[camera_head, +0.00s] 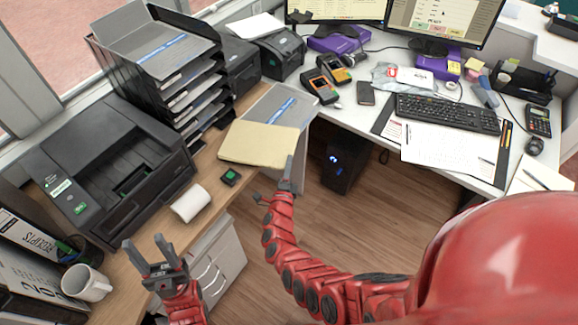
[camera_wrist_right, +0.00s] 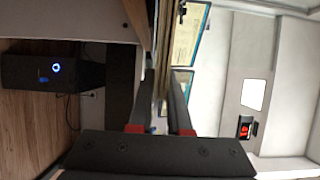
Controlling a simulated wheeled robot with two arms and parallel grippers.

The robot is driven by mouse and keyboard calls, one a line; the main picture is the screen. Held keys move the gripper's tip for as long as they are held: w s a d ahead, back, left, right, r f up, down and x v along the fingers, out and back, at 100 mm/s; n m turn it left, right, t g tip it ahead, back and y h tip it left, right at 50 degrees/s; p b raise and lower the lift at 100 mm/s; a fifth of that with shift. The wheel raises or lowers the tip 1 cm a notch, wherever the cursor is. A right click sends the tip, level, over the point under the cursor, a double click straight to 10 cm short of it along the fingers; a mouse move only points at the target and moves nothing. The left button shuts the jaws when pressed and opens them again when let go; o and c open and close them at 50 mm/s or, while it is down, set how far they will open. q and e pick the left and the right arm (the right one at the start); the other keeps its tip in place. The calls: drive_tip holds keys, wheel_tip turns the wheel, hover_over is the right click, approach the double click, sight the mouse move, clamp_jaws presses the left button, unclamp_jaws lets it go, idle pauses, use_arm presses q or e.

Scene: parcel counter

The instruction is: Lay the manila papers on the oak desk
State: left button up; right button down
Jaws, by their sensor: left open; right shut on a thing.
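The manila papers (camera_head: 258,143) are a thin pale-yellow stack in the middle of the head view. My right gripper (camera_head: 288,174) is shut on their near right edge. They overlap the front of a grey tray with a blue label (camera_head: 275,103) in the picture; I cannot tell whether they touch it or the desk. In the right wrist view, my right gripper (camera_wrist_right: 169,100) has its fingers close together at the papers' edge. The oak desk (camera_head: 150,222) runs along the left. My left gripper (camera_head: 153,253) is open and empty near its front edge.
A white roll (camera_head: 190,203) and a small black box with a green top (camera_head: 230,177) lie on the oak desk. A black printer (camera_head: 110,175) and a stacked letter tray (camera_head: 160,60) stand behind. A mug (camera_head: 86,283) stands at the lower left.

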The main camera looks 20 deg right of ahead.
drive_tip(key=shift+f, duration=0.65)
drive_tip(key=c, duration=0.9)
unclamp_jaws()
drive_tip(key=shift+o, duration=0.2)
drive_tip(key=shift+s, duration=0.15)
